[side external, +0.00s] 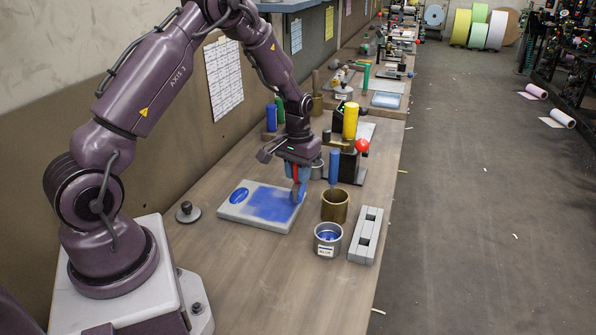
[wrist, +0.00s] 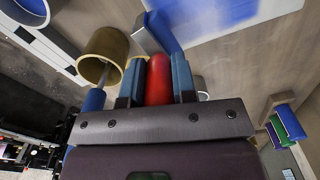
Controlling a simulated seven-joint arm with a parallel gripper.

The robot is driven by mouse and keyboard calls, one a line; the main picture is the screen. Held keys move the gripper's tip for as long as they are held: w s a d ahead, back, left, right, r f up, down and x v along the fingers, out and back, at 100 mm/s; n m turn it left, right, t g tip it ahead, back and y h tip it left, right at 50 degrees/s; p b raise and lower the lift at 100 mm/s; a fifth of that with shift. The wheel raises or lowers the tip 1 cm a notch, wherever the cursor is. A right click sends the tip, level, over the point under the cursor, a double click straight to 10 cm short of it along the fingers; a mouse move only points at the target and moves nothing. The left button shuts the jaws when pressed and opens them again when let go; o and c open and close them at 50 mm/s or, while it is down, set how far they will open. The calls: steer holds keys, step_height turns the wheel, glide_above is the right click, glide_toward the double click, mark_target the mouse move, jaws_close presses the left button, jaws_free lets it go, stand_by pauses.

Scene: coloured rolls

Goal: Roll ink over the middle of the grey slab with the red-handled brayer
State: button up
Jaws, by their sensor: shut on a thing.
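The red-handled brayer (side external: 295,172) is upright in my gripper (side external: 296,168), handle between the fingers. Its red handle also fills the gap between the blue-tipped fingers in the wrist view (wrist: 159,80). The brayer's roller end is down at the right part of the grey slab (side external: 238,216); whether it touches the surface is hard to tell. A broad blue ink patch (side external: 270,204) covers the slab's middle and right, with uneven edges. A separate darker blue oval (side external: 239,195) lies at its left. The slab and ink also show at the top of the wrist view (wrist: 215,22).
Right of the slab stand a brass cup (side external: 335,205), a tin of blue ink (side external: 327,240) and a grey slotted block (side external: 366,236). Behind are a blue cylinder (side external: 334,166) and a yellow roll (side external: 350,121). A knobbed disc (side external: 188,213) sits left. The front bench is clear.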

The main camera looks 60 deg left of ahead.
steer(key=shift+f, duration=1.05)
steer(key=shift+s+a+r, duration=0.1)
steer(key=shift+s+a, duration=1)
steer(key=shift+a, duration=0.05)
steer(key=shift+s+a, duration=3.25)
steer(key=shift+s, duration=0.05)
steer(key=shift+w+d, duration=4.35)
steer(key=shift+w, duration=0.05)
steer(key=shift+s+a, duration=4.35)
steer(key=shift+s, duration=0.05)
steer(key=shift+s+d, duration=1.4)
steer(key=shift+d, duration=0.15)
steer(key=shift+w+d, duration=1.1)
steer(key=shift+w, duration=0.05)
